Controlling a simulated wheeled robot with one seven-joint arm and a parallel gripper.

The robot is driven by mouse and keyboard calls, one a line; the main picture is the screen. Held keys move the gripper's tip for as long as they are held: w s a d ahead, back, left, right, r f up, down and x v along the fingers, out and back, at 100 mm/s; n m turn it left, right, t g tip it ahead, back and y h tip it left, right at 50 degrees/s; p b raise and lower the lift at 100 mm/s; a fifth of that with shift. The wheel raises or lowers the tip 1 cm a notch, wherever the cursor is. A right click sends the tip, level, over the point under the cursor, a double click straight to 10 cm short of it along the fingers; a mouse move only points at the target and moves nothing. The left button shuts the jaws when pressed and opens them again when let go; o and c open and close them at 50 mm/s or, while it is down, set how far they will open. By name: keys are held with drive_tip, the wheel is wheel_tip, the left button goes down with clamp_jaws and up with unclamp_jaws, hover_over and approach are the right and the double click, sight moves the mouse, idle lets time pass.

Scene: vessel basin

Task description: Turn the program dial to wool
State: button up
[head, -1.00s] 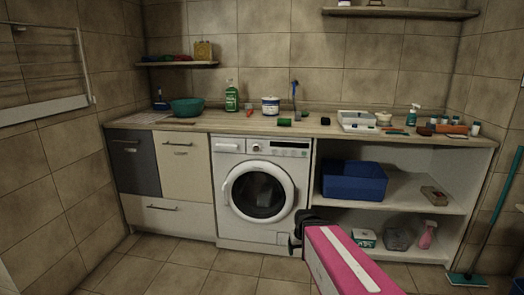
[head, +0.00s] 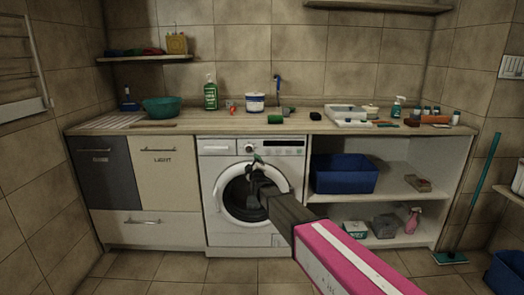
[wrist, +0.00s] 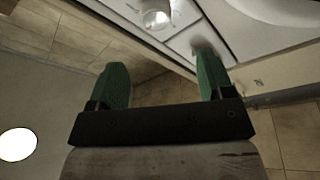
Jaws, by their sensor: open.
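The washing machine (head: 215,215) is white with a round dark door and stands under the counter. Its program dial (head: 249,148) is a small round knob on the front panel, left of the dark display. In the wrist view a round, shiny knob, apparently this dial (wrist: 156,17), shows at the top, beyond the fingers and apart from them. My gripper (head: 257,160) is in front of the machine, just below the dial in the head view. In the wrist view my gripper (wrist: 162,82) is open, its two green fingers apart with nothing between them. The program markings are too small to read.
The wooden counter (head: 180,126) above carries a teal bowl (head: 167,107), a green bottle (head: 211,94) and other small items. Cabinets (head: 165,170) stand to the left. Open shelves with a blue bin (head: 343,176) are to the right. The floor in front is clear.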

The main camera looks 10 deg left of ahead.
sight(249, 149)
drive_tip(key=x, duration=1.1)
drive_tip(key=shift+r, duration=0.35)
drive_tip(key=c, duration=0.9)
